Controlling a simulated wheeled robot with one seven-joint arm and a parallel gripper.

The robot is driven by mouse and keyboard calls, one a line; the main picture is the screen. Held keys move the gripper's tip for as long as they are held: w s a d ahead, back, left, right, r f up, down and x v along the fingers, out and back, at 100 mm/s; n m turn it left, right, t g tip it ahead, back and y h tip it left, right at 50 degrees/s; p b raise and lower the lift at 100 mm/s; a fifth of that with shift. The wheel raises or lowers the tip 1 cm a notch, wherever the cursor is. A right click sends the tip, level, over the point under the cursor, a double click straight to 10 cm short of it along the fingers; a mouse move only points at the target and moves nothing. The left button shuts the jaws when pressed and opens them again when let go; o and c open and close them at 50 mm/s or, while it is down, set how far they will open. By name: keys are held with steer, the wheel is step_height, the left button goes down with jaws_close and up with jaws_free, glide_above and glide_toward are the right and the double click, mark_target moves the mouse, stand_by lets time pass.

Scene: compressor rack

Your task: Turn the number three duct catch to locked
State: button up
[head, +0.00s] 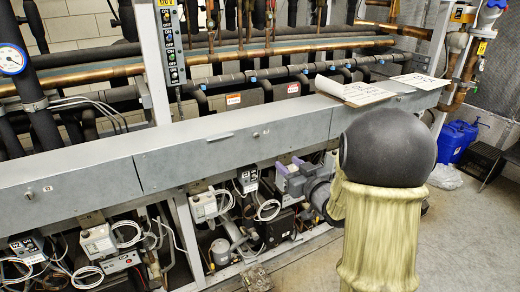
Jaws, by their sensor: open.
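A long grey metal duct (200,150) runs across the rack in the head view, split into panels by seams. A small catch (28,194) sits on its left panel, with a small mark beside it too small to read. Another small catch (256,134) sits on the middle panel, also with a small mark. I cannot tell which catch is number three, or how either is turned. The right panel is partly hidden behind my arm and a clipboard. I cannot make out my gripper in this view.
A clipboard with papers (352,90) lies on the duct's top, with a white sheet (420,81) further right. Copper and black pipes run above. Valves, boxes and looped cables crowd below. Bare floor (460,240) lies front right.

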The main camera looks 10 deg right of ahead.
steer(key=shift+a+r, duration=0.1)
stand_by(0.3)
steer(key=p, duration=0.5)
glide_toward(257, 136)
steer(key=x, duration=0.8)
steer(key=shift+w, duration=0.15)
jaws_close()
